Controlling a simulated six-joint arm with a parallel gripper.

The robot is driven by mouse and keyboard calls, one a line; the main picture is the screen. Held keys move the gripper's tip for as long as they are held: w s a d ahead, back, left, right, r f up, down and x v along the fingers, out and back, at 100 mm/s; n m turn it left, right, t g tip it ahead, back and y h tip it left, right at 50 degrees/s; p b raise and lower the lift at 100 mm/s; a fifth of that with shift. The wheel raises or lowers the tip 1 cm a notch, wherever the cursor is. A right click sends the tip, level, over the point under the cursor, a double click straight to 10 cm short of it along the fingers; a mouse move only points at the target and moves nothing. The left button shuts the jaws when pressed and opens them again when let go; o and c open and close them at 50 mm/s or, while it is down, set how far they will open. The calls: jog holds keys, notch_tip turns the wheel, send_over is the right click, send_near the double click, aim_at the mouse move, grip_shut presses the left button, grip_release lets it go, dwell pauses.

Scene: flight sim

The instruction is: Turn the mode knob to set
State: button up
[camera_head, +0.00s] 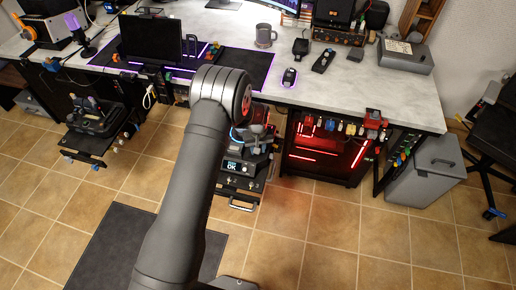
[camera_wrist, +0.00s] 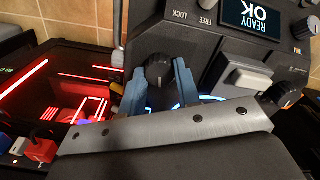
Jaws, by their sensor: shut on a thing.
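In the wrist view, a black knob (camera_wrist: 158,66) with a light pointer mark stands on a dark control panel (camera_wrist: 160,32). The two blue fingers of my gripper (camera_wrist: 159,74) are on either side of this knob and shut on it. No label naming the knob is readable, and its lower side is partly hidden. In the head view, the display (camera_head: 238,167) shows below the desk edge, and my arm hides the gripper and part of the panel.
Near the knob are a metal toggle (camera_wrist: 208,4) marked FREE and LOCK, a pale lever cap (camera_wrist: 247,79) and another black knob (camera_wrist: 287,95). A red-lit computer case (camera_head: 325,148) stands to the right under the desk (camera_head: 350,90). Open tiled floor lies in front.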

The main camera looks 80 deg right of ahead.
jog(key=shift+m, duration=0.4)
jog(key=m, duration=0.6)
jog(key=shift+m, duration=0.3)
jog(key=m, duration=0.3)
jog(key=shift+m, duration=1.9)
jog(key=o, duration=1)
